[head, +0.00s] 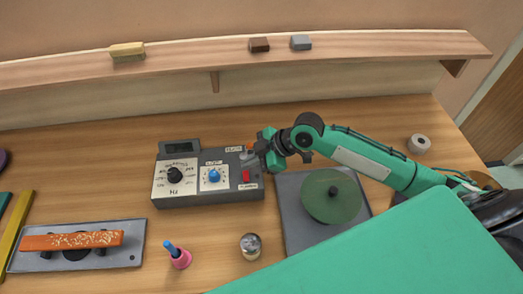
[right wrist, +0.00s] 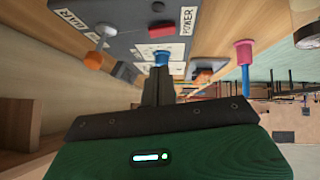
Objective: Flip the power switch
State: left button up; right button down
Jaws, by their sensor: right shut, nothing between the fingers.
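The grey control box (head: 208,195) stands on the table in the head view. Its red power switch (head: 246,176) sits near the right end; in the right wrist view the red switch (right wrist: 162,30) lies beside a "POWER" label. A lever with an orange tip (right wrist: 92,60) is on the same panel. My right gripper (head: 258,157) is shut and empty, over the box's back right corner, close to the switch and lever. In the right wrist view its closed fingers (right wrist: 158,80) point at the panel; contact cannot be told. My left gripper is not in view.
The box also has a black knob (head: 174,175) and a blue knob (head: 214,175). A green disc (head: 332,198) on a grey plate is at the right. A pink-and-blue piece (head: 179,256), a metal dome (head: 250,246) and an orange bar (head: 72,240) stand in front. A shelf runs behind.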

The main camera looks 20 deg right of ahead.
aim_at(245, 174)
notch_tip(245, 174, down, 2)
jog(key=shift+w+d+f+p, duration=0.15)
jog(key=shift+f+p, duration=0.05)
jog(key=shift+p, duration=0.15)
jog(key=shift+d+f, duration=0.1)
jog(key=shift+f, duration=0.45)
jog(key=shift+w+f, duration=0.1)
jog(key=shift+w+d+f+m+g, duration=0.1)
jog(key=shift+w+f+m+g, duration=0.15)
jog(key=shift+f+g, duration=0.2)
jog(key=shift+s, duration=0.35)
